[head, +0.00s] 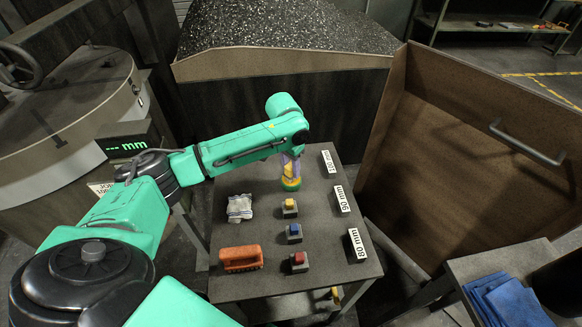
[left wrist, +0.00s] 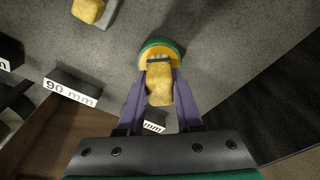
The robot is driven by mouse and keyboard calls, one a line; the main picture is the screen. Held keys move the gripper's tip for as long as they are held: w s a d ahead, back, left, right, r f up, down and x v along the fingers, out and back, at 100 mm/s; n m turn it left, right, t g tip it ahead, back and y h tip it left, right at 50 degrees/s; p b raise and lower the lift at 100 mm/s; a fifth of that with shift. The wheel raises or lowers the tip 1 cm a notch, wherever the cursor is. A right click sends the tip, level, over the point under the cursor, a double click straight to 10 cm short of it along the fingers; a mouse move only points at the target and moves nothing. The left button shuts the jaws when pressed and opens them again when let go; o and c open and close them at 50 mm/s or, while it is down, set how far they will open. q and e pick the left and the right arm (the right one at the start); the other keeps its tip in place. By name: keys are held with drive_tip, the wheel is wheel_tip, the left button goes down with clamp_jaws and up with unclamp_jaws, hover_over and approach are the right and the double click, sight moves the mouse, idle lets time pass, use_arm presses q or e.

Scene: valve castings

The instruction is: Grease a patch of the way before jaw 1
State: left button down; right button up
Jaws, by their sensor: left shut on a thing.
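My left gripper (head: 291,160) is over the far part of the grey table and points down. Its purple fingers are shut on a yellow-handled brush (left wrist: 159,85), upright between them. The brush's pale lower end is at a round green and yellow grease pot (head: 290,184), also seen in the left wrist view (left wrist: 150,46). I cannot tell whether the tip touches the grease. The round machine table (head: 75,95) is at the left; jaw 1 and its way cannot be made out. My right gripper is not in view.
On the grey table (head: 265,279) are yellow (head: 289,208), blue (head: 294,233) and red (head: 299,262) topped blocks, a white cloth (head: 239,207), an orange brush-like block (head: 241,258) and size labels (head: 342,198). A chip bin (head: 285,67) stands behind. A brown panel (head: 460,150) stands right.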

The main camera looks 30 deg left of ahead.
use_arm(q)
drive_tip(key=shift+s+f+p, duration=0.1)
drive_tip(key=shift+f+p, duration=0.05)
drive_tip(key=shift+p, duration=0.3)
idle(1.3)
wheel_tip(320, 180, up, 7)
drive_tip(key=p, duration=0.9)
drive_tip(key=shift+r, duration=0.2)
drive_tip(key=shift+f, duration=0.1)
